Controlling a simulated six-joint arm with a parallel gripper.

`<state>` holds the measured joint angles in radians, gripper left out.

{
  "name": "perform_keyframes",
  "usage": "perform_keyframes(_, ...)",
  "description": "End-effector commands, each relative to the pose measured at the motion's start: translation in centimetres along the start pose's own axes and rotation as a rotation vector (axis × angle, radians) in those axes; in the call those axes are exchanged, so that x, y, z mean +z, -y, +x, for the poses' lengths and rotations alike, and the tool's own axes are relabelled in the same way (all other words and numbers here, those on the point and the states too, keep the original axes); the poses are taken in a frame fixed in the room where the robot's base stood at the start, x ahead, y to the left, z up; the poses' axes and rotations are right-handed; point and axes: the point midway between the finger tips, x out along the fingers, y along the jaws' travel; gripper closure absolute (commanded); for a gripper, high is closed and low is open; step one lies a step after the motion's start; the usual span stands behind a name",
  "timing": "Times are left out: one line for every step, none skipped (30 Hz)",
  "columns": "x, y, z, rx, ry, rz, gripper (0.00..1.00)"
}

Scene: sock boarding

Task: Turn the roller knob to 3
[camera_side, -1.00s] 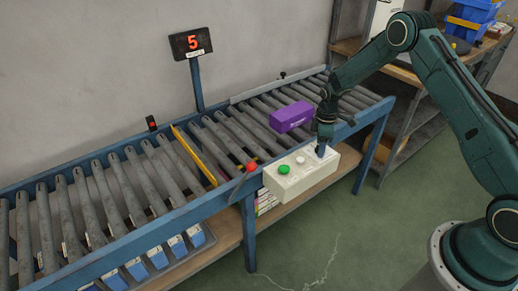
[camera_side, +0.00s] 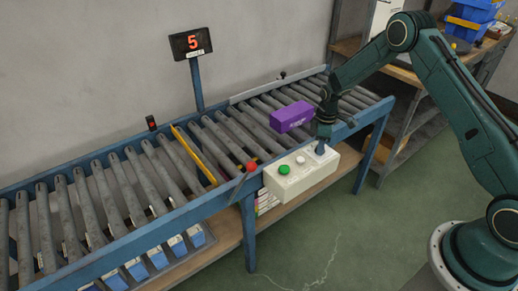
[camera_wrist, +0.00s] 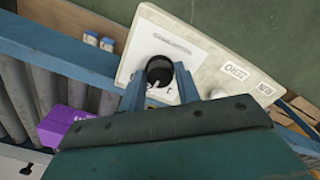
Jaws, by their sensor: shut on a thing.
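The roller knob (camera_wrist: 160,70) is black and round in the wrist view. It sits on the cream control box (camera_side: 300,180), which also shows in the wrist view (camera_wrist: 205,55). My gripper (camera_side: 320,149) is down at the right end of the box top. In the wrist view its two blue fingers (camera_wrist: 160,80) stand on either side of the knob, shut on it. The knob is hidden by my gripper in the side view, and its setting cannot be read. The display (camera_side: 191,43) on a post reads a red 5.
The box carries a green button (camera_side: 284,170) and a white button (camera_side: 300,160). A purple box (camera_side: 291,117) lies on the roller conveyor (camera_side: 110,205) close behind my gripper. A red-knobbed lever (camera_side: 251,167) stands left of the control box. Shelves stand at the back right.

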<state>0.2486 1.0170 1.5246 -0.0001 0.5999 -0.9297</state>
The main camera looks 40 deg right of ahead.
Motion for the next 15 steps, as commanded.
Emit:
perform_keyframes(0.01,-0.01,-0.03,0.000,0.000,0.027,0.90)
perform_keyframes(0.01,-0.01,-0.03,0.000,0.000,0.046,0.90)
perform_keyframes(0.01,-0.01,-0.03,0.000,0.000,0.073,0.90)
perform_keyframes(0.01,-0.01,-0.03,0.000,0.000,0.095,0.90)
perform_keyframes(0.01,-0.01,-0.03,0.000,0.000,0.116,0.90)
perform_keyframes(0.01,-0.01,-0.03,0.000,0.000,0.148,0.90)
perform_keyframes(0.01,-0.01,-0.03,0.000,0.000,0.173,0.90)
perform_keyframes(0.01,-0.01,-0.03,0.000,0.000,0.198,0.90)
perform_keyframes(0.01,-0.01,-0.03,0.000,0.000,0.232,0.90)
perform_keyframes(0.01,-0.01,-0.04,0.000,0.000,0.258,0.90)
perform_keyframes(0.01,-0.01,-0.04,0.000,0.000,0.284,0.90)
perform_keyframes(0.01,-0.01,-0.04,0.000,0.000,0.320,0.90)
perform_keyframes(0.01,-0.01,-0.04,0.000,0.000,0.346,0.90)
perform_keyframes(0.01,-0.01,-0.04,0.000,0.000,0.371,0.90)
perform_keyframes(0.01,-0.01,-0.04,0.000,0.000,0.405,0.90)
